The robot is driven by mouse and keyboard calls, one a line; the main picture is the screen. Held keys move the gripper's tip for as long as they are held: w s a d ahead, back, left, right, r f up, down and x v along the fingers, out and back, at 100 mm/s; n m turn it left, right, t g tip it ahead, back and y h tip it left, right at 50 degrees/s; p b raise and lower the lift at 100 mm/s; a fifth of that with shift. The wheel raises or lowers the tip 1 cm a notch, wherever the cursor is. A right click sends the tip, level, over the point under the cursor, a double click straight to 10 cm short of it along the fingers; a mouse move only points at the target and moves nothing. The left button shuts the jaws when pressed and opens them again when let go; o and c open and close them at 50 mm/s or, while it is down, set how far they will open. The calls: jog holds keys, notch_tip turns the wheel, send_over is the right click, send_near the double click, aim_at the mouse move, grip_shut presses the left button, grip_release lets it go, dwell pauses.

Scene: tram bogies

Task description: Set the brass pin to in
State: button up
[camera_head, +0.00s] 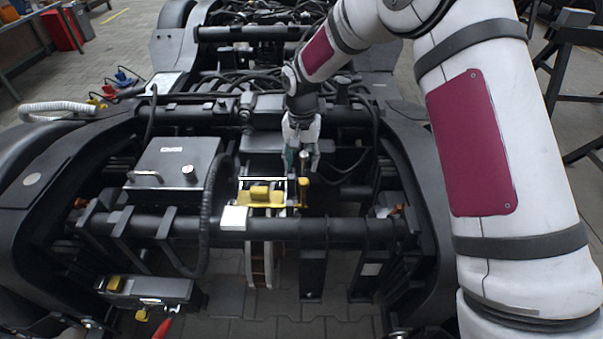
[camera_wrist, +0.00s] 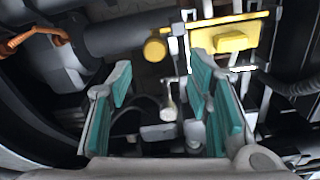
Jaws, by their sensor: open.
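A yellow bracket (camera_head: 275,198) with a raised yellow block sits on the dark cross tube in the head view. It also shows in the wrist view (camera_wrist: 240,36) at the upper right. A round yellow-brass knob (camera_wrist: 155,49), which looks like the brass pin, lies just beside the bracket. How far the pin is in cannot be told. My gripper (camera_head: 302,165) is above and behind the bracket's right end. In the wrist view its teal-padded fingers (camera_wrist: 160,88) are open and apart. A small pale metal post (camera_wrist: 168,97) shows between them, with no visible grip on it.
A dark metal box (camera_head: 172,165) with a handle and knob stands left of the bracket. A thick cross tube (camera_head: 345,232) runs in front of my gripper. Black cables (camera_head: 350,125) crowd the right and back. A lower black box (camera_head: 150,291) sits front left.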

jog(key=shift+r, duration=2.5)
jog(key=s+d+r+n, duration=0.1)
jog(key=s+d+r, duration=0.6)
jog(key=s+r, duration=0.25)
jog(key=s+d+r, duration=0.7)
jog(key=s+r, duration=0.2)
jog(key=r, duration=0.1)
jog(key=s+d+n+t, duration=0.1)
jog(key=s+d, duration=0.2)
jog(key=s, duration=0.8)
jog(key=s+d, duration=0.3)
jog(key=s, duration=0.9)
notch_tip(320, 180, up, 16)
jog(key=t+p, duration=0.3)
jog(key=p, duration=1.1)
jog(key=shift+w+d+f, duration=0.15)
